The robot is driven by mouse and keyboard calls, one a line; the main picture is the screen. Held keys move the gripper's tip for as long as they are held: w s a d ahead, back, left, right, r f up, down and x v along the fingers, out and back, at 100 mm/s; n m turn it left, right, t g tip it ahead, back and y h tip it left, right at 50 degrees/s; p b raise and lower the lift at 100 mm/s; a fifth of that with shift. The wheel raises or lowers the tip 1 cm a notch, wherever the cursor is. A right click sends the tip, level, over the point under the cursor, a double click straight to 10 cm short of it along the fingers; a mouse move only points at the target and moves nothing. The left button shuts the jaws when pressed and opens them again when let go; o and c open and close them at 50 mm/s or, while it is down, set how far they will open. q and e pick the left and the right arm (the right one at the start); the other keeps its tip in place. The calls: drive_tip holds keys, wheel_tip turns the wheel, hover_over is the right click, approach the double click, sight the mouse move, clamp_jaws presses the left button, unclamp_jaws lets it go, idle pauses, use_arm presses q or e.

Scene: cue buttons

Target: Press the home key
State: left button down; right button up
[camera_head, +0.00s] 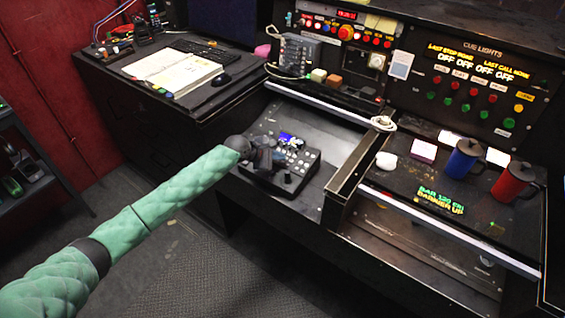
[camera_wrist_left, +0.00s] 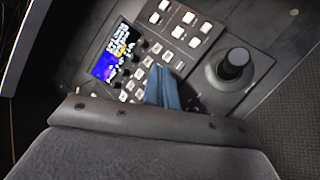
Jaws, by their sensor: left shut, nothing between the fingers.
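A dark control panel (camera_head: 300,181) with a small lit screen, white keys and a joystick lies on the desk's lower shelf in the head view. The panel (camera_wrist_left: 198,58) fills much of the left wrist view, with its screen (camera_wrist_left: 117,52) at left and its joystick (camera_wrist_left: 232,65) at right. My left gripper (camera_head: 270,158) is over the panel; its shut, empty fingers (camera_wrist_left: 163,82) point at the keys. Whether they touch a key cannot be told. Key labels are too small to read, so I cannot tell which is the home key. My right gripper is not in view.
A raised divider (camera_head: 350,180) stands right of the panel. Beyond it are a blue mug (camera_head: 463,160) and a red mug (camera_head: 511,182). An open book (camera_head: 172,71) lies on the side desk. A cue-light board (camera_head: 477,85) rises behind.

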use_arm(q)
drive_tip(key=shift+f, duration=0.1)
idle(0.3)
drive_tip(key=shift+f+p, duration=0.2)
drive_tip(key=shift+p, duration=0.1)
drive_tip(key=shift+f, duration=0.1)
drive_tip(key=shift+f, duration=0.3)
idle(0.7)
drive_tip(key=shift+d, duration=0.1)
drive_tip(key=shift+r+p, duration=0.75)
drive_tip(key=shift+p, duration=0.3)
